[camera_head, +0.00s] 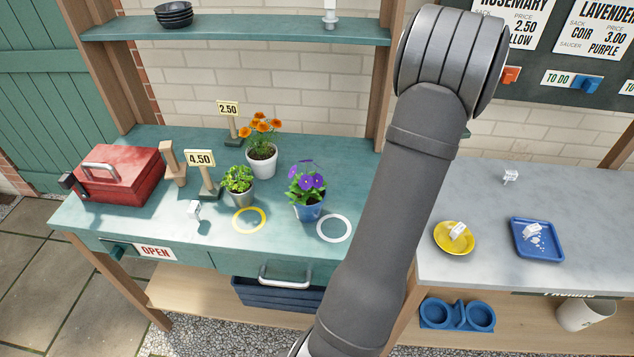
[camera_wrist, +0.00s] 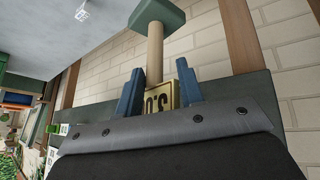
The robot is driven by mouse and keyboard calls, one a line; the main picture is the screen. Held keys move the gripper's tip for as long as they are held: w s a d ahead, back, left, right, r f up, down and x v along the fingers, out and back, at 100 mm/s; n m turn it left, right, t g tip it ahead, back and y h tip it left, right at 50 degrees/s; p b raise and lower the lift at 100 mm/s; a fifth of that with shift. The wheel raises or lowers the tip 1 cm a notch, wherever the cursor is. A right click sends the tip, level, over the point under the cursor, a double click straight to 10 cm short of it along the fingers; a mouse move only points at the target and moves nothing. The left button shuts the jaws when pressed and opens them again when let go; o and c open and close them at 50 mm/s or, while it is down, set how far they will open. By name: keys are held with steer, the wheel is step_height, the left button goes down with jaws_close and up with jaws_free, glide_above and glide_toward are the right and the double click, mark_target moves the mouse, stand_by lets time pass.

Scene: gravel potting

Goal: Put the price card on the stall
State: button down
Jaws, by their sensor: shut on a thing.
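My gripper (camera_wrist: 160,86) shows in the wrist view with its two blue fingers closed on the price card (camera_wrist: 154,101). The card is pale yellow, partly hidden by the fingers, and its figures begin "3.0". Its wooden post (camera_wrist: 155,50) and green base (camera_wrist: 158,14) stick out past the fingers toward the top of the picture. In the head view my arm hides the gripper and the held card. The green stall counter (camera_head: 110,222) stands left of my arm, with a 2.50 card (camera_head: 228,108) and a 4.50 card (camera_head: 200,159) standing on it.
The stall holds a red box (camera_head: 125,178), orange flowers (camera_head: 261,140), a small green plant (camera_head: 238,184) and a purple-flowered plant (camera_head: 307,190). A yellow ring (camera_head: 249,220) and a white ring (camera_head: 334,228) mark bare counter. A grey bench (camera_head: 485,205) is at right.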

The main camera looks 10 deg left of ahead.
steer(key=s+a+r+n+t+y, duration=0.15)
steer(key=s+a, duration=0.35)
steer(key=a, duration=1.1)
steer(key=s+a+n+g+y, duration=0.1)
steer(key=s+a+n, duration=0.25)
steer(key=a, duration=1.15)
steer(key=s+a+r+n+y, duration=0.1)
steer(key=a+r+n+y, duration=0.3)
steer(key=a, duration=0.9)
steer(key=s+a+r+n+y, duration=0.15)
steer(key=a+n, duration=0.35)
steer(key=a, duration=0.8)
steer(key=a+f+n, duration=0.1)
steer(key=a+f, duration=0.5)
steer(key=a, duration=0.4)
step_height(320, 180, down, 11)
steer(key=m, duration=0.4)
steer(key=shift+d+m+h, duration=0.25)
steer(key=shift+m+h, duration=0.05)
steer(key=shift+f, duration=0.15)
steer(key=c, duration=1.3)
jaws_free()
steer(key=shift+c, duration=0.2)
